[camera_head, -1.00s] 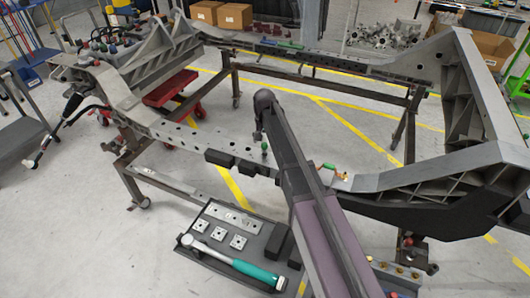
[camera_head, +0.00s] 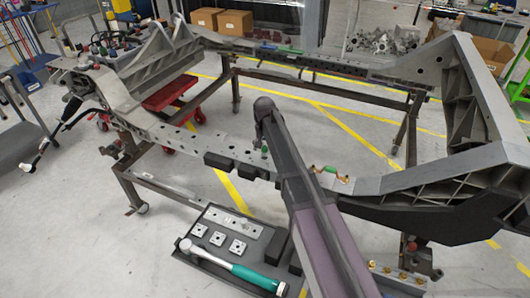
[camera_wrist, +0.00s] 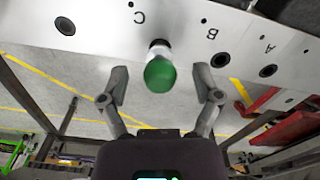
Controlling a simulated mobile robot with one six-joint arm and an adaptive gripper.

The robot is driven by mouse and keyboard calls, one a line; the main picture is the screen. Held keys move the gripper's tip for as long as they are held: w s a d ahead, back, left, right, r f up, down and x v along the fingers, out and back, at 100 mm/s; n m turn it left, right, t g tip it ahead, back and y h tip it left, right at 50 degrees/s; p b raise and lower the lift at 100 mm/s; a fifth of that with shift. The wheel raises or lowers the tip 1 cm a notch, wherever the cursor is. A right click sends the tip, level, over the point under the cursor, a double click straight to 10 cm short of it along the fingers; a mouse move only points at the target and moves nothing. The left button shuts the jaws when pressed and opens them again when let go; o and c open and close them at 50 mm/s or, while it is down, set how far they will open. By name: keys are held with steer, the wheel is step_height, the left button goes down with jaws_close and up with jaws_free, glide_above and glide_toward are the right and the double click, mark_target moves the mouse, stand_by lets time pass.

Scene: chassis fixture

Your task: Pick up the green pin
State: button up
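The green pin (camera_wrist: 160,72) shows in the wrist view with a round green head and a pale shaft. It sits at a hole in the grey chassis rail, near the letter C. In the head view the green pin (camera_head: 264,150) stands on the near rail, beside my arm. My gripper (camera_wrist: 161,84) is open, with one finger on each side of the green head. The fingers appear apart from the pin. In the head view my gripper is mostly hidden behind my arm.
The chassis rail (camera_head: 190,141) has several holes, marked A, B and C in the wrist view. Black blocks (camera_head: 235,166) are fixed on its near side. A tray (camera_head: 195,262) with metal plates and a teal-handled tool (camera_head: 254,276) lies below. A green-and-copper part (camera_head: 330,170) is right of my arm.

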jaws_close()
steer(key=shift+r, duration=0.1)
step_height(320, 180, up, 3)
steer(key=p, duration=0.3)
steer(key=shift+r+p, duration=0.15)
steer(key=shift+p, duration=0.15)
steer(key=shift+s+d+r, duration=0.1)
steer(key=shift+s+r, duration=0.1)
steer(key=shift+s, duration=0.1)
steer(key=s+d+r+p, duration=0.1)
steer(key=s+d, duration=0.3)
steer(key=s, duration=1)
steer(key=shift+s+d, duration=0.15)
steer(key=shift+s, duration=0.25)
steer(key=shift+r+p, duration=0.2)
steer(key=shift+p, duration=0.15)
steer(key=shift+r+p, duration=3)
steer(key=shift+p, duration=0.05)
